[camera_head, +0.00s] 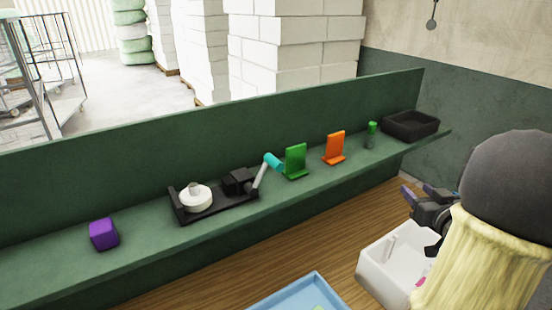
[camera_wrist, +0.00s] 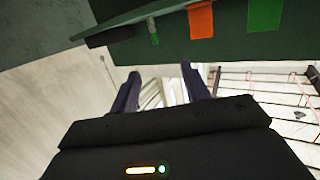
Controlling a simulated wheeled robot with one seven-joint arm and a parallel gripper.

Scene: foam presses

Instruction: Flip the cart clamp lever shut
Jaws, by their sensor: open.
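The cart clamp (camera_head: 215,208) is a black fixture on the green shelf, left of centre in the head view. A white wheel-like disc (camera_head: 195,199) sits at its left end. Its lever (camera_head: 261,176) rises at a tilt to the upper right from the black block and ends in a teal grip (camera_head: 273,162). My gripper (camera_head: 416,190) is at the right of the head view, well apart from the lever. In the wrist view its two dark fingers (camera_wrist: 160,72) are spread with nothing between them. The clamp is not visible in the wrist view.
On the shelf (camera_head: 150,238) stand a purple block (camera_head: 103,234), green stand (camera_head: 296,161), orange stand (camera_head: 334,148), small green bottle (camera_head: 370,136) and black tray (camera_head: 410,125). A white bin (camera_head: 375,272) and blue tray (camera_head: 262,305) are below. A green panel (camera_head: 130,165) backs the shelf.

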